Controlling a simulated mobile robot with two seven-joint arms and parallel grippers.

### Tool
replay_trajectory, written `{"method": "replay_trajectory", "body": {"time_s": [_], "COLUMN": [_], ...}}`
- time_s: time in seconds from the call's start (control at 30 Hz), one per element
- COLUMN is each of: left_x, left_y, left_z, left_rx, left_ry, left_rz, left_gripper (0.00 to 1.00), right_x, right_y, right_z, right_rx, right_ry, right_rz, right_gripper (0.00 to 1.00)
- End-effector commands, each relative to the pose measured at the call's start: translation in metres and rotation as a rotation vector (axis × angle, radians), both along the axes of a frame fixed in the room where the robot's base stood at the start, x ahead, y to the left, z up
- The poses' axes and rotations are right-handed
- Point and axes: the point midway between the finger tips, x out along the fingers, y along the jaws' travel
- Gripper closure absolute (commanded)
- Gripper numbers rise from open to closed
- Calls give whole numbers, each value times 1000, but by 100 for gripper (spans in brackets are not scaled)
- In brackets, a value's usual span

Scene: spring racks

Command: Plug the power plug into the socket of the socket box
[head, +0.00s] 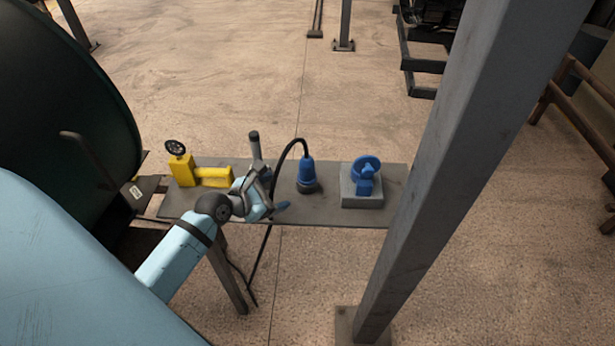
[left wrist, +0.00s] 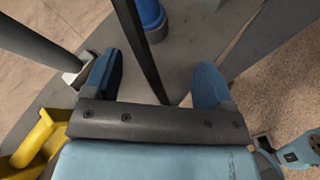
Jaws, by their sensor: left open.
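The blue power plug (head: 306,173) stands on the grey bench with its dark end down. A black cable (head: 285,153) arches from its top down past the bench's front edge. The socket box (head: 362,200), a grey block with a blue round-lidded socket (head: 366,172), stands to the plug's right. My left gripper (head: 276,192) is open, to the left of the plug and apart from it. In the left wrist view, the cable (left wrist: 140,45) appears between the open fingers (left wrist: 157,82). Part of the blue plug (left wrist: 151,14) shows at the top edge, beyond them.
A grey rod with a dark top (head: 255,150) stands close behind my left gripper. A grey post (head: 450,130) rises at the bench's right end. A dark round tank (head: 60,110) is at left.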

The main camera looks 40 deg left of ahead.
Motion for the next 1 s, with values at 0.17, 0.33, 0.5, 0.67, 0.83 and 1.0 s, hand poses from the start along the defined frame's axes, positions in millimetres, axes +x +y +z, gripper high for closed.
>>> {"method": "replay_trajectory", "body": {"time_s": [0.17,0.33,0.5,0.67,0.83,1.0], "left_x": [9,23,54,78,89,107], "left_y": [15,15,8,2,-1,-2], "left_z": [15,14,1,-10,-15,-21], "left_rx": [-260,-329,-328,-326,-325,-322], "left_ry": [27,36,36,37,37,36], "left_rz": [107,133,131,132,132,130], "left_gripper": [22,22,22,22,22,22], "right_x": [-6,-8,-7,-4,-3,-3], "right_y": [1,1,1,-1,-2,-2], "right_z": [-9,-11,-10,-9,-9,-7], "right_rx": [1,0,-1,-3,-4,-3], "right_ry": [12,17,15,10,7,6], "right_rz": [3,3,3,0,0,0], "right_gripper": [49,49,49,49,49,49]}}
